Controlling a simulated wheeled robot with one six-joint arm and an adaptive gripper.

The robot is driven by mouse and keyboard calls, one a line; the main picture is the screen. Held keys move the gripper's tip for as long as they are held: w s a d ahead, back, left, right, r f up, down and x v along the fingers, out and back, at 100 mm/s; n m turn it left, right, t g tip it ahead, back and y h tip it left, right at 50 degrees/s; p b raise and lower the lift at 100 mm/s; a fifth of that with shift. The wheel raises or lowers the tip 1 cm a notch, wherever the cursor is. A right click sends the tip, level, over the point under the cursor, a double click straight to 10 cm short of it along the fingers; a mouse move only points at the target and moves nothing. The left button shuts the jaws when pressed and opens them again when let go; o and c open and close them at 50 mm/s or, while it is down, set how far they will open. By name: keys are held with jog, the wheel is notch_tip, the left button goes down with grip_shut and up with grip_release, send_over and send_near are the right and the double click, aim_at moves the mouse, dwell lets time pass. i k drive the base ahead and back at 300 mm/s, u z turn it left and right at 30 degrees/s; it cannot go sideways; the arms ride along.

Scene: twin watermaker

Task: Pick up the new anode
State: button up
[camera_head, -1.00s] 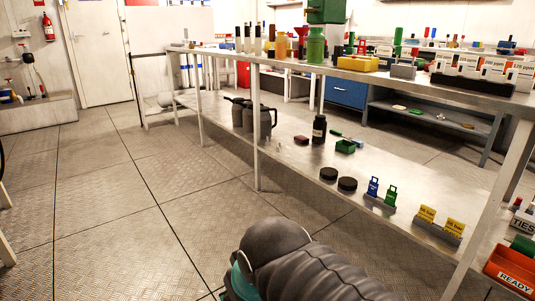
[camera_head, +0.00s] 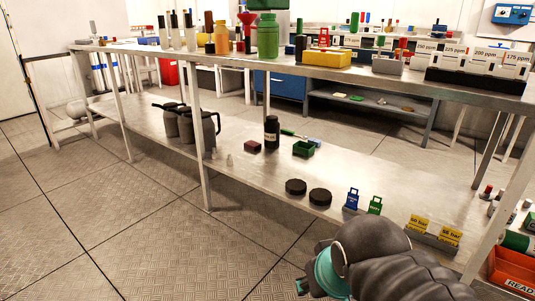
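I cannot single out the new anode in this view. Small pale pieces (camera_head: 228,159) stand on the lower shelf (camera_head: 250,180) of the long metal bench, in front of a dark red block (camera_head: 252,146); they are too small to identify. Part of my dark grey arm with a teal joint shows at the bottom, in front of the bench. My gripper itself does not show, so its opening and anything in it are hidden.
The lower shelf also holds dark jugs (camera_head: 197,125), a black bottle (camera_head: 271,132), a green tray (camera_head: 303,149), black discs (camera_head: 320,197), and blue and green tags. An orange READY bin (camera_head: 512,268) is at the right. Bench legs stand in front; the floor (camera_head: 130,225) at left is clear.

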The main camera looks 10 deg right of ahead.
aim_at(230, 160)
jog(key=z, duration=0.2)
jog(key=i, duration=0.8)
jog(key=u, duration=0.7)
jog(key=i, duration=0.8)
jog(key=u, duration=0.75)
